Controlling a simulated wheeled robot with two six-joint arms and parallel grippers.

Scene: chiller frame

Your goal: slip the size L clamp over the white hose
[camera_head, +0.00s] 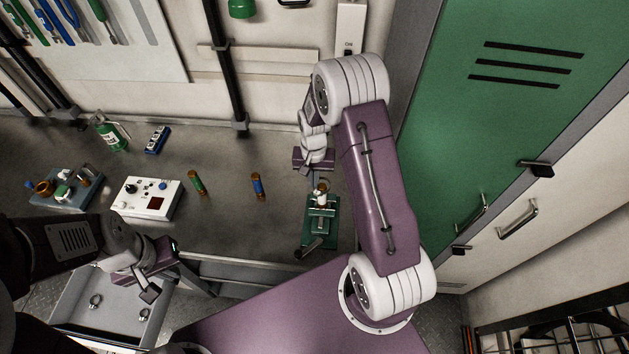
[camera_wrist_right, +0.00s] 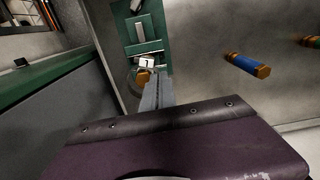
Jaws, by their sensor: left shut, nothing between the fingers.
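A short upright piece, white with an orange-brown end (camera_head: 322,187), stands in the green vise (camera_head: 318,228); it looks like the white hose. In the right wrist view its white part (camera_wrist_right: 146,63) and orange end lie just beyond my fingertips. My right gripper (camera_head: 316,178) points at it from behind, fingers close together. A thin dark ring (camera_wrist_right: 131,80), seemingly a clamp, shows at those fingertips; its size is unreadable, and I cannot tell whether it surrounds the hose.
A green cabinet (camera_head: 505,110) bounds the right side.

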